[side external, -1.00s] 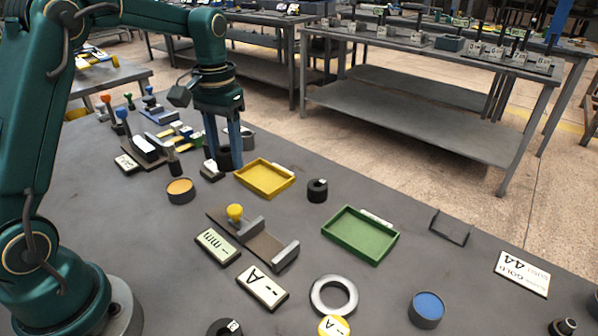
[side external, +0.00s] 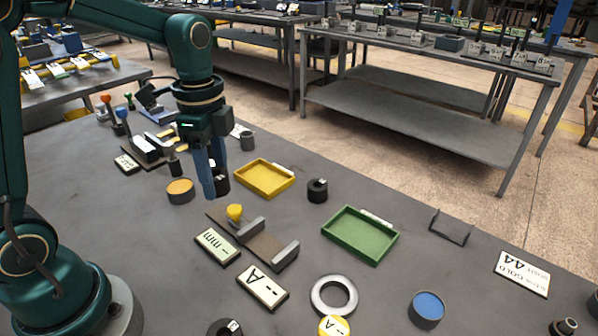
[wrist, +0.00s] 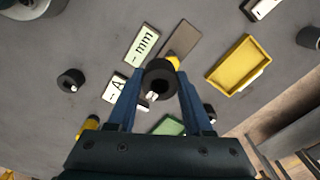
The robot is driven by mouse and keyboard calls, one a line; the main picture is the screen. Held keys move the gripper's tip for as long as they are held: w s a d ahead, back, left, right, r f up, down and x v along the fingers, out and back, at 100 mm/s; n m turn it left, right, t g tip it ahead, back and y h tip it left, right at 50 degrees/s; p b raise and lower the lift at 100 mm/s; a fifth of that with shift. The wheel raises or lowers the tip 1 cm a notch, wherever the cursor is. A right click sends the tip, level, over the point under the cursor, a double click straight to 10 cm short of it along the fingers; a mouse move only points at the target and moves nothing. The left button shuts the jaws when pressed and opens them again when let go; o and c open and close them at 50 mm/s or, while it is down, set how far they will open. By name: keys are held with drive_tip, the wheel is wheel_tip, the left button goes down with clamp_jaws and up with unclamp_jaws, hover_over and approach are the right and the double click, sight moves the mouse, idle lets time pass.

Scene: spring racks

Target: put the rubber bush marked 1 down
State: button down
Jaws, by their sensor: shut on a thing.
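My gripper (side external: 215,190) is shut on a black ring-shaped rubber bush (side external: 223,181), partly hidden behind the fingers in the side view. In the wrist view the held bush (wrist: 159,74) sits between the two blue fingertips, with a small white mark I cannot read. The gripper is left of the yellow tray (side external: 264,178) and behind the plate with the yellow knob (side external: 234,212). I cannot tell the exact gap between bush and table. Two similar black bushes stand apart, one (side external: 317,190) right of the yellow tray and one (side external: 224,328) at the front edge.
The green tray (side external: 360,235) lies right of centre. Label plates "- mm" (side external: 217,246) and "- A" (side external: 262,287), a grey ring (side external: 334,296) and a blue-topped cylinder (side external: 426,310) lie nearer. An orange-topped cylinder (side external: 180,190) is close left of the gripper. Bare table lies around the green tray.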

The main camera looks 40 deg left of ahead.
hover_over(270, 249)
wheel_tip(270, 249, down, 6)
drive_tip(key=shift+f, duration=1.85)
drive_tip(key=shift+f, duration=0.15)
drive_tip(key=c, duration=0.6)
unclamp_jaws()
